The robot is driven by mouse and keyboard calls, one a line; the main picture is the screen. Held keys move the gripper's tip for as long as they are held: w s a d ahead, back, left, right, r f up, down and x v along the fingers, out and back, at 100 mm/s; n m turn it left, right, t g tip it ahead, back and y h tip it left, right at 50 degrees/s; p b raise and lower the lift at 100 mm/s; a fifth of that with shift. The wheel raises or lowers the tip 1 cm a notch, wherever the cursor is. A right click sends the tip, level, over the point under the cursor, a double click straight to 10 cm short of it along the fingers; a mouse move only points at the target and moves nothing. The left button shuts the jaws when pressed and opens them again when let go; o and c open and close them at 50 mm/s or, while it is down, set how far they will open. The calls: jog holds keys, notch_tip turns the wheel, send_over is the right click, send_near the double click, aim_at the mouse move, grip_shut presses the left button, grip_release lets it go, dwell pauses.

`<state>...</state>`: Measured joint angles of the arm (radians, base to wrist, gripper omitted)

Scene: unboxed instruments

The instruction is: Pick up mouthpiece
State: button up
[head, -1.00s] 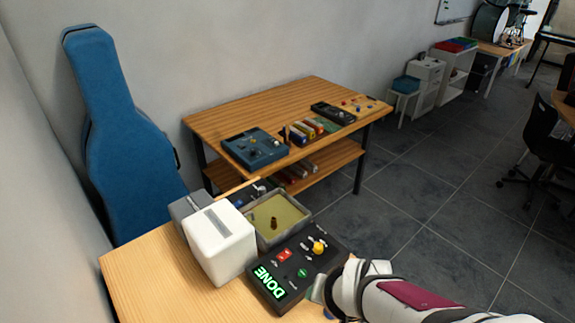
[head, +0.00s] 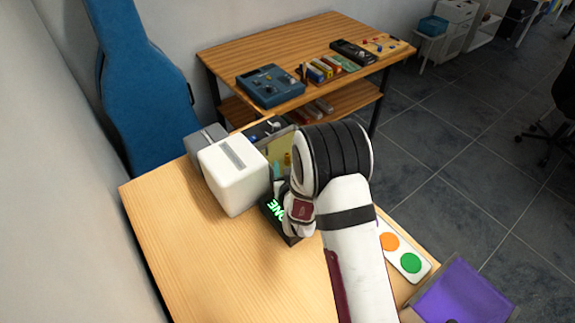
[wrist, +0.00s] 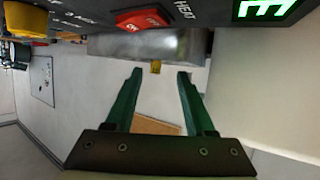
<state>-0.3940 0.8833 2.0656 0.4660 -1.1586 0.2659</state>
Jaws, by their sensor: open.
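A small yellow-brown piece (wrist: 155,67), which looks like the mouthpiece, shows above the rim of the grey metal tray (wrist: 120,46) in the wrist view. Its lower part is hidden by the tray wall. My gripper (wrist: 159,73) is open and empty. Its two green fingers point toward the tray, with the piece seen between the tips and apart from both. In the head view, a small yellowish piece (head: 287,159) shows in the tray (head: 268,152), close to my arm. My arm hides much of the tray, and the fingers are hidden there.
The black control box (head: 272,208) with lit green lettering lies below the tray, partly hidden; its red button (wrist: 142,19) and yellow knob (wrist: 26,20) are close to my gripper. A white box (head: 233,172) stands left.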

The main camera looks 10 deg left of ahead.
aim_at(288, 157)
jog(key=x, duration=0.5)
jog(key=shift+w+d, duration=0.2)
jog(key=shift+w, duration=0.25)
grip_shut()
